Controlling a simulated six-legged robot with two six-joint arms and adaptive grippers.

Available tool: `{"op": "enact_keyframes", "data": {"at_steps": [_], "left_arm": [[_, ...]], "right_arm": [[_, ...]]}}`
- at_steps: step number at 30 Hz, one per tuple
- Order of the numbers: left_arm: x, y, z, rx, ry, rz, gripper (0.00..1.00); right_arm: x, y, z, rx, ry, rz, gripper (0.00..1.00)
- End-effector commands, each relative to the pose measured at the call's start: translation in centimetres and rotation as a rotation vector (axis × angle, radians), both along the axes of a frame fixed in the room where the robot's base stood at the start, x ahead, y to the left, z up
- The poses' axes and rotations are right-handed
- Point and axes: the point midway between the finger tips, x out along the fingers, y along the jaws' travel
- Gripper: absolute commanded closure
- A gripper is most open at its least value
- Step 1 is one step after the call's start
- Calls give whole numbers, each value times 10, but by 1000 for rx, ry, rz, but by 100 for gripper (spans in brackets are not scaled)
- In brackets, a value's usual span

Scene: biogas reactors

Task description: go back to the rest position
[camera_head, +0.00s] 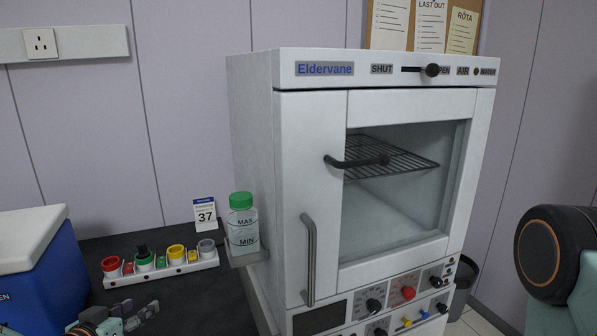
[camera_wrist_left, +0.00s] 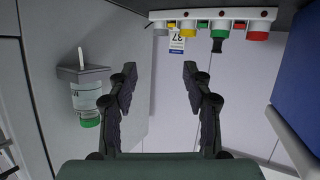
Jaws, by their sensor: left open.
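My left gripper (camera_head: 118,318) shows at the bottom left of the head view, low over the dark worktop and in front of the rack of coloured cups. In the left wrist view the two dark fingers of this gripper (camera_wrist_left: 160,78) stand apart with nothing between them. That view looks upside down. The right gripper is not in view. A dark, orange-ringed joint of my own right arm (camera_head: 552,255) shows at the right edge of the head view.
A white Eldervane cabinet (camera_head: 250,130) stands right of the worktop. On its side bracket sits a green-capped bottle (camera_head: 242,222). A white rack (camera_head: 160,272) of coloured cups and a 37 card (camera_head: 205,214) stand behind the gripper. A blue cooler box (camera_head: 45,280) is at left.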

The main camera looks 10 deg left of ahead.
Motion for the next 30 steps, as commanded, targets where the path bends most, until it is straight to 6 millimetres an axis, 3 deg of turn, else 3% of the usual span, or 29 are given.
{"op": "enact_keyframes", "data": {"at_steps": [3, 8, 15, 21, 30], "left_arm": [[-21, -42, -35, -33, 164, -66, 50], [-65, -89, -81, -70, 391, -113, 50], [-159, -141, -142, -79, 742, -131, 50], [-234, -160, -169, -46, 969, -107, 50], [-314, -166, -181, 24, 1183, -65, 50]], "right_arm": [[0, 0, 0, 0, 0, 0, 60], [0, 0, 0, 0, 0, 1, 60], [0, 0, 0, 0, 0, 0, 60], [0, 0, 0, 0, 0, 0, 60], [0, 0, 0, 0, 0, 0, 60]]}}
